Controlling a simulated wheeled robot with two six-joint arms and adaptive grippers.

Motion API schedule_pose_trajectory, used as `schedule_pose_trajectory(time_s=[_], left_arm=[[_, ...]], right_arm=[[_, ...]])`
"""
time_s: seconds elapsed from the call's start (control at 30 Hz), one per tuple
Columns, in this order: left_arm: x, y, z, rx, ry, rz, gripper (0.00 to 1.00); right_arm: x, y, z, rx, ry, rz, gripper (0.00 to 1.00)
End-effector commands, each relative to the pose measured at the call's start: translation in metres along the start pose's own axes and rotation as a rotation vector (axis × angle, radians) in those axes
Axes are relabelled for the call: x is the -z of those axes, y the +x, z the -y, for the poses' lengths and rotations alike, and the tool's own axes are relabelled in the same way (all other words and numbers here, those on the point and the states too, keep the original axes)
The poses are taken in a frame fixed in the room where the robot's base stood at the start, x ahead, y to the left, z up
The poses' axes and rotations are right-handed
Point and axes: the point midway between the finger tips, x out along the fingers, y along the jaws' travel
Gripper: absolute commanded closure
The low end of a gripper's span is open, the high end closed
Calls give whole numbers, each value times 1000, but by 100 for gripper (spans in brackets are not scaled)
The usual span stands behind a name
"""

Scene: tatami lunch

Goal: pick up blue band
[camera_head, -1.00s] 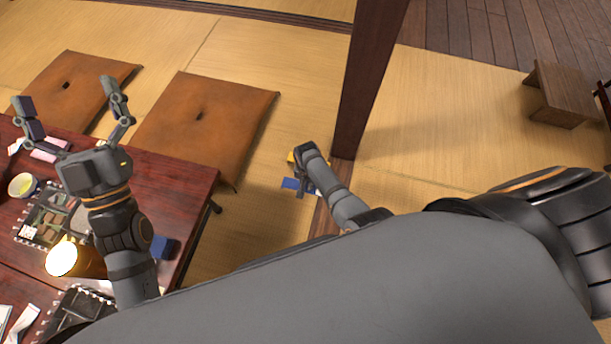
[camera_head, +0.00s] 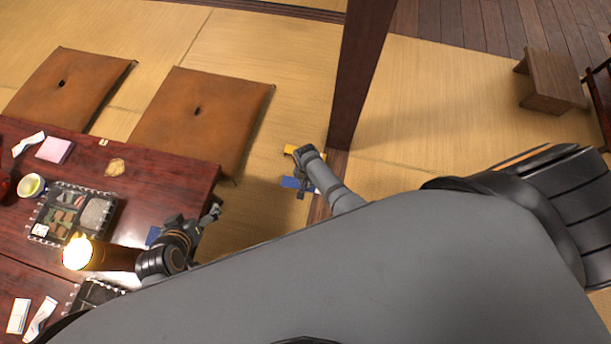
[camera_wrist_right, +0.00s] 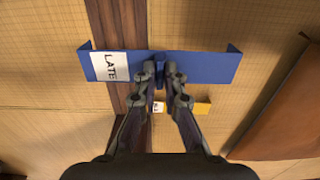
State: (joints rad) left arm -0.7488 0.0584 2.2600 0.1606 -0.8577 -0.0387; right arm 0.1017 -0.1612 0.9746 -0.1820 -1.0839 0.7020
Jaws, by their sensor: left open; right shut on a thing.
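The blue band (camera_wrist_right: 205,67), a long strip with bent ends and a white "LATE" label, lies across the right wrist view. My right gripper (camera_wrist_right: 160,75) is shut on its middle. In the head view, part of the blue band (camera_head: 291,183) shows beside my right gripper (camera_head: 301,188), over the tatami next to the wooden post; my arm hides the rest. I cannot tell how high it is above the floor. My left gripper (camera_head: 193,218) is open and empty by the low table's right edge.
A yellow piece (camera_wrist_right: 202,107) lies beyond the blue band, partly hidden by my fingers. The post (camera_head: 362,70) stands close to my right gripper. Brown cushions (camera_head: 205,115) lie behind.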

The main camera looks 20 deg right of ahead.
Motion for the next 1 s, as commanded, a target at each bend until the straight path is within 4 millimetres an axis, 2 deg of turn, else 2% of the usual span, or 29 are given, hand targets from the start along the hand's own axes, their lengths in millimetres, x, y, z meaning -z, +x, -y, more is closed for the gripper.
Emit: schedule_pose_trajectory(time_s=[0.1,0.17,0.23,0.4,0.87,1.0], left_arm=[[-36,-5,-3,-11,-11,137,0],[-50,-7,-4,-16,-15,191,0],[-42,-20,-3,-8,-6,235,0],[-40,-29,0,9,5,309,0],[-41,-30,2,14,8,327,0],[-41,-30,2,14,8,326,18]], right_arm=[[-4,-3,-2,-1,0,1,100],[-5,-4,-3,-1,0,1,100],[-13,-12,-7,-2,0,3,100],[-22,-14,-12,0,0,1,100],[-24,-12,-13,0,0,1,100],[-25,-12,-14,0,0,1,100]])
